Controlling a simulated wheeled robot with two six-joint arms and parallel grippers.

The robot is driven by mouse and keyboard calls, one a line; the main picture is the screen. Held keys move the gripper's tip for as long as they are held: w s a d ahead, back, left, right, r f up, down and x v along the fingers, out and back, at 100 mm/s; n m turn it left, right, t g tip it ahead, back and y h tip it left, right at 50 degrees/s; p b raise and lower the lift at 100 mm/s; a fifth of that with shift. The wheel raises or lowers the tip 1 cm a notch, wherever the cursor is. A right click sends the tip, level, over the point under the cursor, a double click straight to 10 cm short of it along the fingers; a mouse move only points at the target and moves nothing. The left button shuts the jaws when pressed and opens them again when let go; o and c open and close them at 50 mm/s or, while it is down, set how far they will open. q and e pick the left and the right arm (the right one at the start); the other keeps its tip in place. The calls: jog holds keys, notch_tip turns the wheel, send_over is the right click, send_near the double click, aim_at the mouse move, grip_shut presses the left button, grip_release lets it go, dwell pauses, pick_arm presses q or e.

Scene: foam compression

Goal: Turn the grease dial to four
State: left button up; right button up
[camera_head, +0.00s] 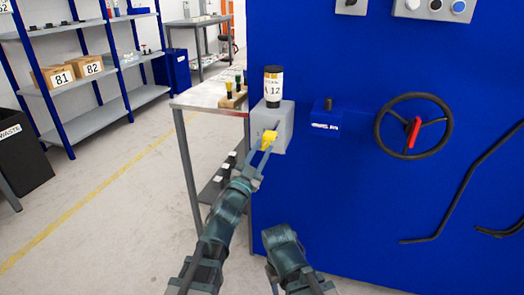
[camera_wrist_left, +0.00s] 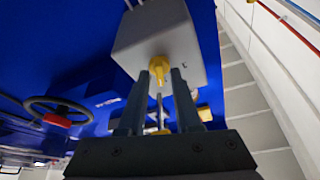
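The yellow grease dial (camera_head: 268,140) sits on the front of a pale grey box (camera_head: 284,122) at the left edge of the blue machine. My left gripper (camera_head: 262,153) reaches up to it from below. The dial's scale numbers cannot be read in either view. My right arm shows at the bottom centre of the head view, but its gripper is not visible.
A black handwheel with a red handle (camera_head: 413,126) and bent black rails (camera_head: 460,195) stick out from the blue panel. A metal bench (camera_head: 210,94) stands just left.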

pick_arm(q)
jog(key=shift+m, duration=0.3)
grip_shut()
jog(key=m+g+h+p, duration=0.1)
jog(key=m, duration=0.1)
jog(key=m+g, duration=0.1)
jog(key=m, duration=0.1)
jog(key=shift+a+r+m+h+p, duration=0.1)
jog(key=shift+r+m+h+p, duration=0.05)
jog(key=shift+m+h+p, duration=0.25)
jog(key=shift+m+g+h+p, duration=0.4)
jog(key=shift+m+g+p, duration=0.65)
jog(key=shift+m, duration=1.55)
jog(key=o, duration=0.7)
grip_release()
jog(key=shift+c, duration=0.2)
